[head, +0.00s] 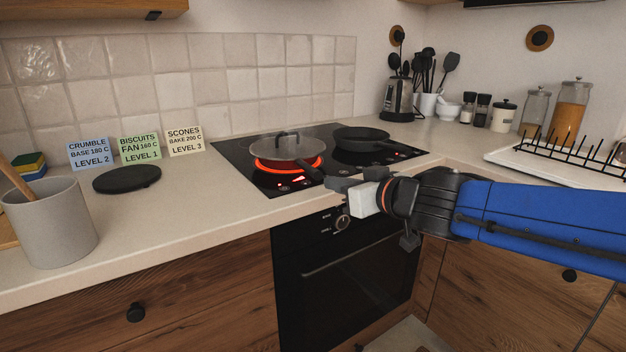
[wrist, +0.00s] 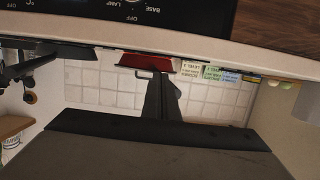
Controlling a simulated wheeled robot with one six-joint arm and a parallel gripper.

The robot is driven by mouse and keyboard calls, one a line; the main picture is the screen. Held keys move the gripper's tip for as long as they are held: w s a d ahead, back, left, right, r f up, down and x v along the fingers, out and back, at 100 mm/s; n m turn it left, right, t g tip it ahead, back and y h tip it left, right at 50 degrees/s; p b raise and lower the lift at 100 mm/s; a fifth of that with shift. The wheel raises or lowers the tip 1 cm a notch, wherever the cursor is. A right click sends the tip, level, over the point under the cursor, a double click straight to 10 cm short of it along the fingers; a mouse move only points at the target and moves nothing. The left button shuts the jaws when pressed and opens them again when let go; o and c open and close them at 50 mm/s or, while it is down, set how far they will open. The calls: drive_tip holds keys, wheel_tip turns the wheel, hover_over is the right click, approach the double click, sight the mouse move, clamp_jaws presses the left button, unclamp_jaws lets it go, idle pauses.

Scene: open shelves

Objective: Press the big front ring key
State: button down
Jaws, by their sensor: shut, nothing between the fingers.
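The black glass hob (head: 262,180) is set in the worktop. Its big front ring (head: 262,165) glows red under a lidded pan (head: 285,148). Small touch marks with a red light (head: 299,179) show at the hob's front edge; I cannot read which key is which. My gripper (head: 332,184) is shut and empty at the hob's front edge, just right of these marks; I cannot tell whether it touches the glass. In the wrist view, which is upside down, the gripper's dark fingers (wrist: 163,97) point toward the red pan side (wrist: 150,62).
A dark frying pan (head: 360,139) stands at the hob's back right. The oven (head: 345,275) with its knob (head: 343,221) is below my gripper. Recipe cards (head: 140,147), a black disc (head: 127,179) and a grey pot (head: 50,225) stand left.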

sight(313, 189)
drive_tip(key=shift+x, duration=4.85)
